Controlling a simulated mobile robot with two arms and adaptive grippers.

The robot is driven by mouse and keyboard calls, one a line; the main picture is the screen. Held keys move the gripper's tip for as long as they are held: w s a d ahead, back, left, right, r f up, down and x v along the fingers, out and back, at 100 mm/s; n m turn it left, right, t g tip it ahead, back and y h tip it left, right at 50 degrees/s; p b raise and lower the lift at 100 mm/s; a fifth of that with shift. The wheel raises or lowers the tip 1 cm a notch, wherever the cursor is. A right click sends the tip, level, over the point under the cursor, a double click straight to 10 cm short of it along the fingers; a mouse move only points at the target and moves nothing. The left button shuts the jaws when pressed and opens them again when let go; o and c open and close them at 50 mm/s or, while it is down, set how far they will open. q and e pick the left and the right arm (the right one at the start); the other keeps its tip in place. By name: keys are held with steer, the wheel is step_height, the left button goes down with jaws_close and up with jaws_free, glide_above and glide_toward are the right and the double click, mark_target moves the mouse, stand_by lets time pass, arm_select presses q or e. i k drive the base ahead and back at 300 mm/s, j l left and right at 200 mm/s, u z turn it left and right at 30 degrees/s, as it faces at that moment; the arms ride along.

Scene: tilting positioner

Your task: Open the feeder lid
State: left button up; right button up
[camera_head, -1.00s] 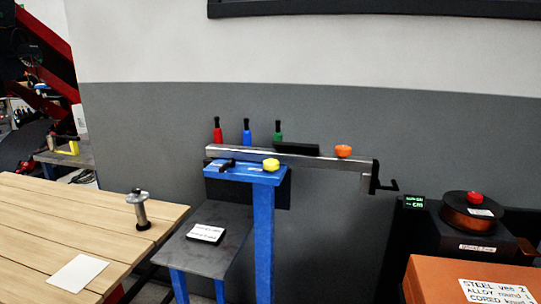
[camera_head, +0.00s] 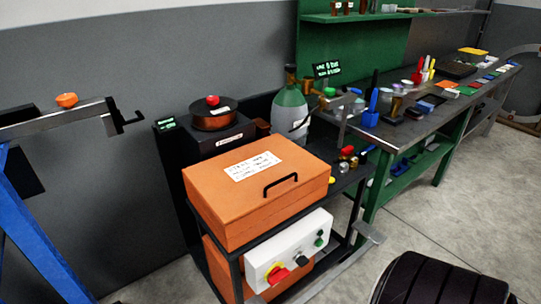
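The feeder looks like the orange box (camera_head: 225,205) in the middle of the view, on a black cart. Its flat top lid (camera_head: 210,185) looks shut. A white label with handwriting (camera_head: 252,166) lies on the lid, too small to read fully. A black bar handle (camera_head: 281,185) is fixed near the lid's front right edge. A wire spool with a red knob (camera_head: 213,116) sits behind the box. Neither of my grippers is in view.
A white control panel (camera_head: 290,255) with knobs is below the box. A green gas cylinder (camera_head: 290,108) stands behind it. A workbench with tools (camera_head: 425,125) runs along the right. A black ribbed pad (camera_head: 440,282) is at the bottom right. Bare floor (camera_head: 420,215) lies between.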

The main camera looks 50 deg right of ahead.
mark_target(236, 184)
steer(key=z, duration=1.35)
steer(key=j+u, duration=0.15)
steer(key=j, duration=0.6)
steer(key=i+j+u, duration=0.15)
steer(key=j, duration=0.55)
